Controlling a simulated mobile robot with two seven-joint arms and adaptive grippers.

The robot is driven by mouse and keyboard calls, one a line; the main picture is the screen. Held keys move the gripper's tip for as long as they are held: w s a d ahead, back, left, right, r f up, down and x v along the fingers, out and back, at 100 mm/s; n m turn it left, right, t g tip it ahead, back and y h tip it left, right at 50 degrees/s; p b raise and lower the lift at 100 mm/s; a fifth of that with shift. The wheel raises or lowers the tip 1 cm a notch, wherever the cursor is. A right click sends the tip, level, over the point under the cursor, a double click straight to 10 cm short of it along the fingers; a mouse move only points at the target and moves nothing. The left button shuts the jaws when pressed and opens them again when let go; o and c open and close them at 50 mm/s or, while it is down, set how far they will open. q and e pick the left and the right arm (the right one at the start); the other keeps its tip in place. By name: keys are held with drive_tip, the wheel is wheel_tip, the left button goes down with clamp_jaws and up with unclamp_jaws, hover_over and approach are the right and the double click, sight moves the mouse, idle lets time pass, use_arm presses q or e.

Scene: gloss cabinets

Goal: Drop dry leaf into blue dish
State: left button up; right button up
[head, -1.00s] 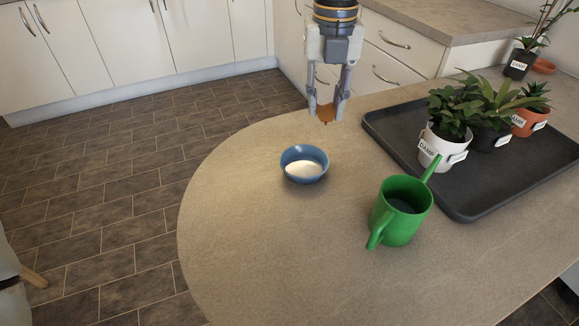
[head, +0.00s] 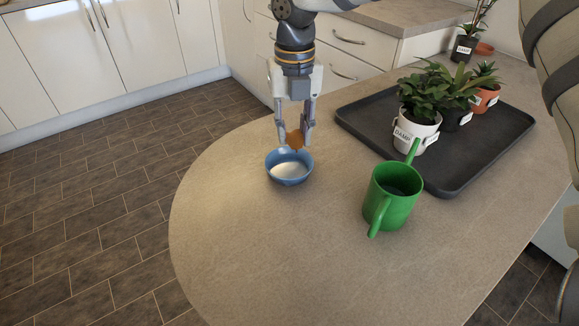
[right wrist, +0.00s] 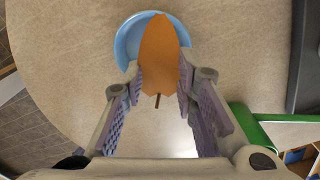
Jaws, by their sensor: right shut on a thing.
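The dry leaf (head: 295,139) is orange-brown and hangs between the fingers of my right gripper (head: 294,141), which is shut on it. In the right wrist view the leaf (right wrist: 160,60) points away from the gripper (right wrist: 160,85), its stem toward the palm. The blue dish (head: 289,179) is a small round bowl with a pale, whitish inside. The leaf is just above the dish's far rim in the head view. In the right wrist view the leaf covers much of the blue dish (right wrist: 127,45). My left gripper is not in view.
A green watering can (head: 390,200) stands right of the dish. A dark tray (head: 480,160) holds potted plants with labels, one in a white pot (head: 416,133). The rounded table (head: 260,250) is clear at the front and left.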

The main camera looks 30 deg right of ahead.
drive_tip(key=o, duration=0.7)
drive_tip(key=shift+o, duration=0.2)
wheel_tip(320, 180, up, 12)
idle(0.3)
